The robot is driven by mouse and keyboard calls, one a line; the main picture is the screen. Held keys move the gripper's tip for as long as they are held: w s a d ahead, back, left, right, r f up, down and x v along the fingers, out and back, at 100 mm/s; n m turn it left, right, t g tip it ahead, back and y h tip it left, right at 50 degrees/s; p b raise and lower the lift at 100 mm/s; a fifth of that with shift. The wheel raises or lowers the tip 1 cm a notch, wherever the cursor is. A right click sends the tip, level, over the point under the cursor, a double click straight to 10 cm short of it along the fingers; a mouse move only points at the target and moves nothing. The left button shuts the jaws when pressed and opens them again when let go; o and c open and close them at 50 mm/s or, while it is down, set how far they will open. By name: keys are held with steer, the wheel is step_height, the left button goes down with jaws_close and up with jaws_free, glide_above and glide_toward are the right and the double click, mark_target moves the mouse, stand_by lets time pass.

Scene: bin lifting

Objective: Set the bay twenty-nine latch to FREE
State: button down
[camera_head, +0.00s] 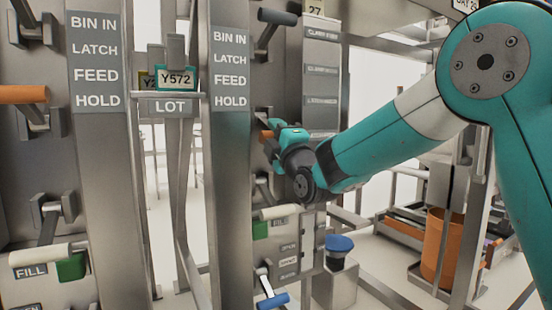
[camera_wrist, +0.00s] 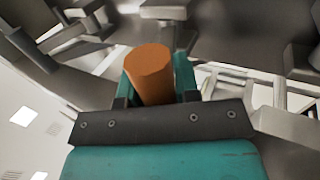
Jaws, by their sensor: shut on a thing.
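My gripper (camera_head: 274,138) is at the panel right of the second label column. It is shut on an orange handle (camera_wrist: 152,72), which sits between the two fingers in the wrist view. In the head view only a small orange part of this handle (camera_head: 266,135) shows beside the gripper; its lever and any setting words near it are hidden or too small to read. The label column (camera_head: 231,70) reads BIN IN, LATCH, FEED, HOLD. A sign at the top right, partly cut off, seems to begin with BAY 2 (camera_head: 466,4).
A dark handle (camera_head: 277,17) is above my gripper; a white handle (camera_head: 280,211) and a blue handle (camera_head: 273,300) are below. A similar panel at the left has another orange handle (camera_head: 22,94). A blue-topped post (camera_head: 338,268) and an orange bin (camera_head: 441,247) stand lower right.

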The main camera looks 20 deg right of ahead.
steer(key=shift+f+t+b, duration=0.3)
steer(key=shift+t+b, duration=0.1)
steer(key=shift+b, duration=0.65)
steer(key=shift+w+r+t+b, duration=0.1)
steer(key=shift+t+b, duration=0.2)
steer(key=shift+b, duration=0.6)
steer(key=c, duration=0.8)
jaws_free()
steer(key=shift+f, duration=0.25)
